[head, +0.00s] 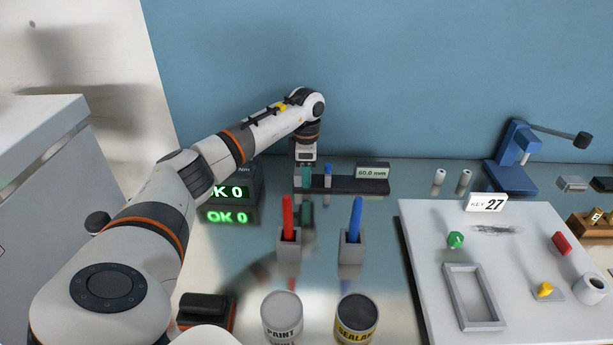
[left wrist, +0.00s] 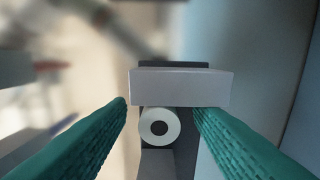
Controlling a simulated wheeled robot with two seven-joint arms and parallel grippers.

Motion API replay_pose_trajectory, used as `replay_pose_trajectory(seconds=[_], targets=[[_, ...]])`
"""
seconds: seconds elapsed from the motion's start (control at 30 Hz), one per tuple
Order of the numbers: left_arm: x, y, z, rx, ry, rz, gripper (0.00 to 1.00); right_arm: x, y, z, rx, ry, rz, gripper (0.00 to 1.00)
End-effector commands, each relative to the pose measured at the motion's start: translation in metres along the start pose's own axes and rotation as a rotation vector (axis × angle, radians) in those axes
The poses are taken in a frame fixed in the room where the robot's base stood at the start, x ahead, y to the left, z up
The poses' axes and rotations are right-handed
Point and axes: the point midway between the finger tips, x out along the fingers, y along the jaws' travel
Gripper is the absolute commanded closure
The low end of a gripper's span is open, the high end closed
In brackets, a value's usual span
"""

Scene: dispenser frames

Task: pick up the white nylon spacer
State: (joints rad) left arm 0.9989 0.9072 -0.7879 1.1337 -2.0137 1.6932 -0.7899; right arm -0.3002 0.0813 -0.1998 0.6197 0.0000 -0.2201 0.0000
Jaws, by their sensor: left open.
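A white ring-shaped piece with a dark hole, which looks like the white nylon spacer (left wrist: 146,128), shows end-on in the left wrist view. It lies between the two green fingers of my left gripper (left wrist: 160,112), nearer the left finger, beside a pale grey block (left wrist: 180,86). The fingers are open, and I cannot tell whether either touches it. In the head view my left gripper (head: 306,178) points down over the left end of a dark gauge rail (head: 350,185); the spacer cannot be made out there. My right gripper is not in view.
A display (head: 373,171) reading 60.0 mm stands behind the rail. Two white cylinders (head: 440,177) stand to its right. Red (head: 287,218) and blue (head: 356,220) upright pieces in grey holders stand in front. A white board (head: 520,230) with small parts lies at right.

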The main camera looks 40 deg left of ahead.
Motion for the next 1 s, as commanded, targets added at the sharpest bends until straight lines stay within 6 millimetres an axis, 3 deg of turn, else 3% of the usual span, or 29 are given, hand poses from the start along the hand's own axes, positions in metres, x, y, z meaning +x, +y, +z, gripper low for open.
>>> replay_pose_trajectory(seconds=[0.13,0.4,0.77,1.0], targets=[[0.0,0.0,0.0,0.0,0.0,0.0,0.56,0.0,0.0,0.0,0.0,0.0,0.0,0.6],[-0.001,0.0,0.0,0.0,0.0,0.0,1.0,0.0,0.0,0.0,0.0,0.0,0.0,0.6],[-0.005,0.0,0.0,0.0,0.001,-0.001,1.0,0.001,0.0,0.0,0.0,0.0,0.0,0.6],[-0.033,-0.001,-0.001,0.0,0.003,-0.003,1.0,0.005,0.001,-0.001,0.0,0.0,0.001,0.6]])
